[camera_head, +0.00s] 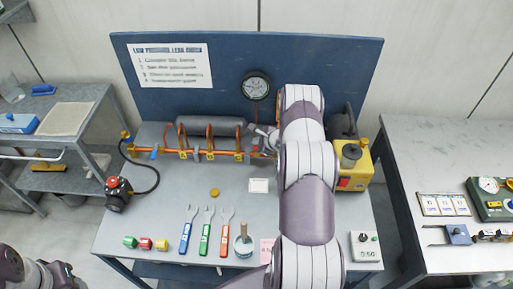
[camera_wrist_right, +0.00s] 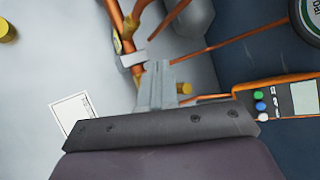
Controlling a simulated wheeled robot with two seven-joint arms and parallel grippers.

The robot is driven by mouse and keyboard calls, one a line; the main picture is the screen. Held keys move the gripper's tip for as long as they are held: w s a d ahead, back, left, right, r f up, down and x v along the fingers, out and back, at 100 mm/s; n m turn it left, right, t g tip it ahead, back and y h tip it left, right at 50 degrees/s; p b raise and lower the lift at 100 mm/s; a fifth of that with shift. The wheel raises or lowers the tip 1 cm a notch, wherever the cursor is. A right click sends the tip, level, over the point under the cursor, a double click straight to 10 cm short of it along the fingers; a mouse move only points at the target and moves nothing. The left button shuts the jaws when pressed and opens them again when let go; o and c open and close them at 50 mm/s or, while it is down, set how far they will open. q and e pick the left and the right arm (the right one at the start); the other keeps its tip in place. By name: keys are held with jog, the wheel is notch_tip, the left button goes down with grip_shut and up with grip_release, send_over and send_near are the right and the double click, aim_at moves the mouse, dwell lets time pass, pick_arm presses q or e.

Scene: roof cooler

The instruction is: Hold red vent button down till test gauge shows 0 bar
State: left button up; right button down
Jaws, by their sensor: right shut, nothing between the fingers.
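My right gripper (camera_head: 262,134) is shut and empty at the orange pipework in the middle of the bench. In the right wrist view its fingertips (camera_wrist_right: 155,75) are together beside an orange pipe with a pale clip. A handheld orange-edged meter (camera_wrist_right: 280,103) with blue, green and white buttons stands right of the fingers; its display is unreadable. I cannot make out a red vent button on it. A round dial gauge (camera_head: 256,86) is on the blue back panel; its reading is too small. My left gripper (camera_head: 50,275) is partly visible at the bottom left, its jaws unclear.
My right arm covers the bench's centre-right. A yellow machine (camera_head: 358,165) with a red switch stands right of it. Several wrenches (camera_head: 206,232), coloured caps and a brush pot (camera_head: 243,245) lie at the front. A black-and-red regulator (camera_head: 117,192) stands left.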

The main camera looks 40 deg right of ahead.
jog(key=shift+f, duration=0.4)
jog(key=shift+s+f+b, duration=0.1)
jog(key=shift+f+b, duration=0.45)
jog(key=shift+f, duration=0.05)
dwell(7.0)
